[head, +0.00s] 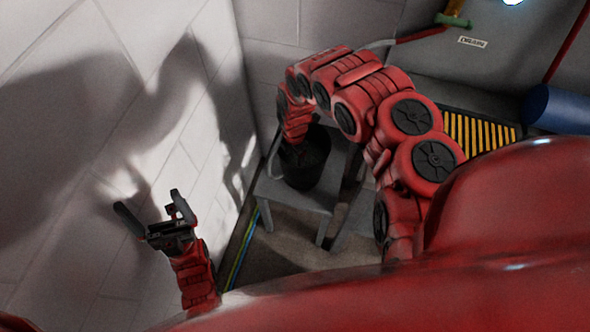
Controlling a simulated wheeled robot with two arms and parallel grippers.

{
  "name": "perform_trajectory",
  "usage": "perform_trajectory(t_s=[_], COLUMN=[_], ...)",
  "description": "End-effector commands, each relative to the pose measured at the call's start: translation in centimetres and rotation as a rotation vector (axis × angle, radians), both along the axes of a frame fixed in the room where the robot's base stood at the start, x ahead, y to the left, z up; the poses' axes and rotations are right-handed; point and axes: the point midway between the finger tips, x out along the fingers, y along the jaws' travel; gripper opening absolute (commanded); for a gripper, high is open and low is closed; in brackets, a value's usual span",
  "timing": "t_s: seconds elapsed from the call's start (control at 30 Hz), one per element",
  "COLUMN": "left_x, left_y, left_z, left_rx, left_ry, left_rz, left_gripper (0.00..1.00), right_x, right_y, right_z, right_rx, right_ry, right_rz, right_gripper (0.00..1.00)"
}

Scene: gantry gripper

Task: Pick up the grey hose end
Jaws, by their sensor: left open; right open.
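My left gripper (150,210) is open and empty at the lower left, in front of the pale wall and well apart from the bucket.
The bucket stands on a grey stool (285,198) in the wall corner. A black-and-yellow striped grate (482,133), a blue cylinder (560,110) and a "DRAIN" label (472,42) are at the right. A green and yellow valve (453,14) is at the top. Coloured lines run along the floor edge.

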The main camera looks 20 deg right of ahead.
Motion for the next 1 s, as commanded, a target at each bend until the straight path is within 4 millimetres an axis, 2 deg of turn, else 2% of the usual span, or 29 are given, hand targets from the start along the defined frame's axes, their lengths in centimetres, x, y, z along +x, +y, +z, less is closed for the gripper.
perform_trajectory(t_s=[0.03,0.2,0.33,0.53,0.87,1.0], left_x=[0.0,0.0,0.0,0.0,0.0,0.0], left_y=[0.0,0.0,0.0,0.0,0.0,0.0], left_z=[-0.5,-0.9,-2.3,-1.9,-1.9,-1.9], left_rx=[0.0,0.0,0.0,0.0,0.0,0.0], left_ry=[0.0,0.0,0.0,0.0,0.0,0.0], left_rz=[0.0,0.0,0.0,0.0,0.0,0.0], left_gripper=[1.0,1.0,1.0,1.0,1.0,1.0], right_x=[-0.1,0.0,0.0,0.2,0.3,0.3], right_y=[0.1,0.0,-0.1,-0.2,-0.4,-0.4], right_z=[-0.6,-1.4,-3.1,-5.4,-6.0,-6.0], right_rx=[0.001,0.001,0.001,0.003,0.0,0.0], right_ry=[0.001,0.001,0.003,0.001,0.001,0.001], right_rz=[0.0,0.0,0.001,0.0,0.0,0.0], right_gripper=[0.77,0.77,0.77,0.77,0.77,0.54])
